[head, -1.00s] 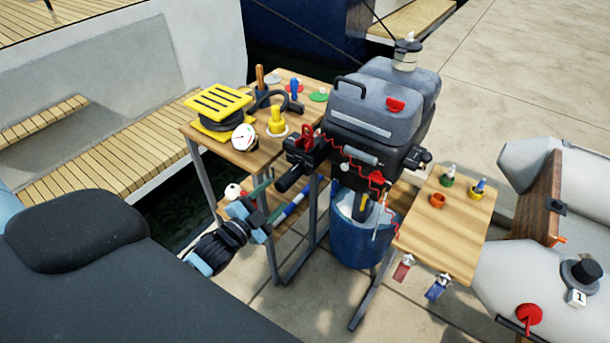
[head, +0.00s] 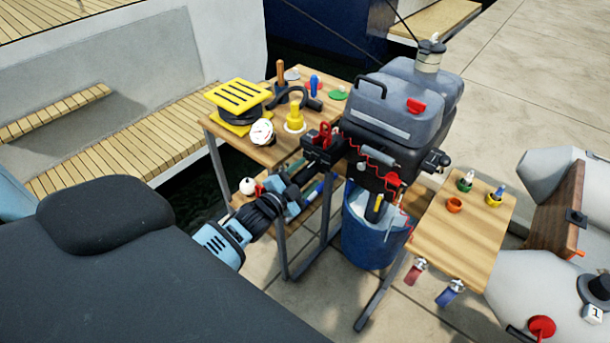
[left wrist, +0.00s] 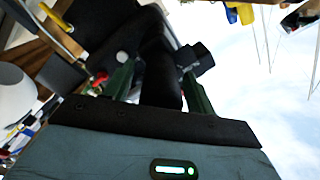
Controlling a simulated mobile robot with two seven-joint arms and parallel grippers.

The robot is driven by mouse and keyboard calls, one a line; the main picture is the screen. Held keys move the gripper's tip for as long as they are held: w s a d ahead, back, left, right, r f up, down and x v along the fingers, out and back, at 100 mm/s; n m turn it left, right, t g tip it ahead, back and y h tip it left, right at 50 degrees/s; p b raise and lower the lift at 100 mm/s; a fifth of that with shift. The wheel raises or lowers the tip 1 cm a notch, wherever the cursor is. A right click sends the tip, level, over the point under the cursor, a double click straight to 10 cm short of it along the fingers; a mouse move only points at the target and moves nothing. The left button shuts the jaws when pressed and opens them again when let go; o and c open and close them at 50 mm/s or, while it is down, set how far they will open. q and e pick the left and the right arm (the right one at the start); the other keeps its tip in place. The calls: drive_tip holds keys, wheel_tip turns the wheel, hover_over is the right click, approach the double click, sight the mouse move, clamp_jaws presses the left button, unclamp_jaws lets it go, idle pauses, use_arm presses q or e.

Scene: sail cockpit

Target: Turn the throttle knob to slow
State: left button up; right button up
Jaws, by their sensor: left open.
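The black tiller handle (head: 305,172) sticks out from the outboard motor (head: 375,160) toward my left gripper. The throttle knob appears to be the black grip at its outer end, partly hidden by my gripper in the head view. My left gripper (head: 298,186) is open at this end of the handle. In the left wrist view a thick black cylinder, apparently the grip (left wrist: 160,80), lies between my two green fingers (left wrist: 158,88). I cannot tell whether the fingers touch it. Any slow marking is not readable. My right gripper is not in view.
A wooden table (head: 225,135) behind holds a yellow-topped winch (head: 240,97), a white gauge (head: 262,132) and small coloured parts. A blue bucket (head: 370,240) stands under the motor. A small wooden table (head: 470,235) is at right. A black seat-like surface (head: 100,260) fills the lower left.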

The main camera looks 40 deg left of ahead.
use_arm(q)
drive_tip(key=shift+w, duration=0.15)
drive_tip(key=shift+c, duration=0.3)
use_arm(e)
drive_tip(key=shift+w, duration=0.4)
use_arm(q)
drive_tip(key=c, duration=0.9)
drive_tip(key=shift+c, duration=0.2)
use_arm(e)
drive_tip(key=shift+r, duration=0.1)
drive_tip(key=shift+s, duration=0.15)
use_arm(q)
drive_tip(key=shift+n, duration=0.3)
drive_tip(key=n, duration=0.3)
drive_tip(key=shift+r+p, duration=0.1)
drive_tip(key=shift+p, duration=0.25)
drive_tip(key=shift+n, duration=2.1)
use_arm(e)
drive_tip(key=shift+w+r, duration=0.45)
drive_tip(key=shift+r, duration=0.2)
